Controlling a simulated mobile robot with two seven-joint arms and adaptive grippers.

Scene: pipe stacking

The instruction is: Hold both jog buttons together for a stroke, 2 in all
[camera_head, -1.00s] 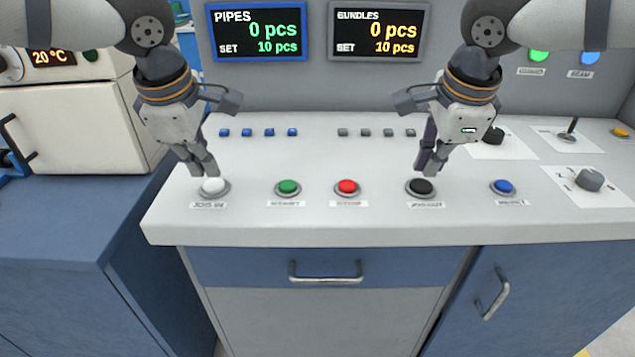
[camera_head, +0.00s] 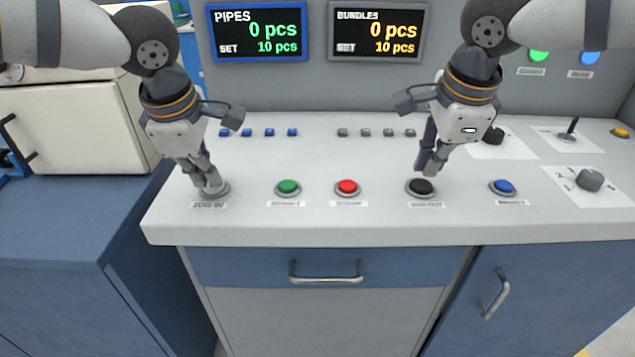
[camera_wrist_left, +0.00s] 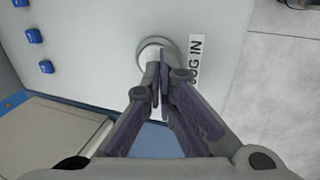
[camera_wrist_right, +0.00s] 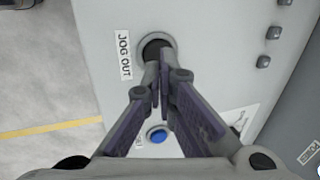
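The white jog-in button (camera_wrist_left: 151,44) is mostly covered by my left gripper (camera_head: 211,184), whose fingers are shut with the tips down over it. In the left wrist view the fingertips (camera_wrist_left: 159,62) overlap the button beside the "JOG IN" label; contact cannot be told for certain. The black jog-out button (camera_head: 421,187) has my right gripper (camera_head: 430,170) just behind and above it, fingers shut and empty. In the right wrist view the jog-out button (camera_wrist_right: 154,48) shows past the fingertips (camera_wrist_right: 160,68), and a gap seems to remain.
A green button (camera_head: 288,187), a red button (camera_head: 347,187) and a blue button (camera_head: 502,186) line the panel. A rotary knob (camera_head: 590,179) sits at right. The PIPES display (camera_head: 257,32) and BUNDLES display (camera_head: 376,32) both read 0 of 10 pcs.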

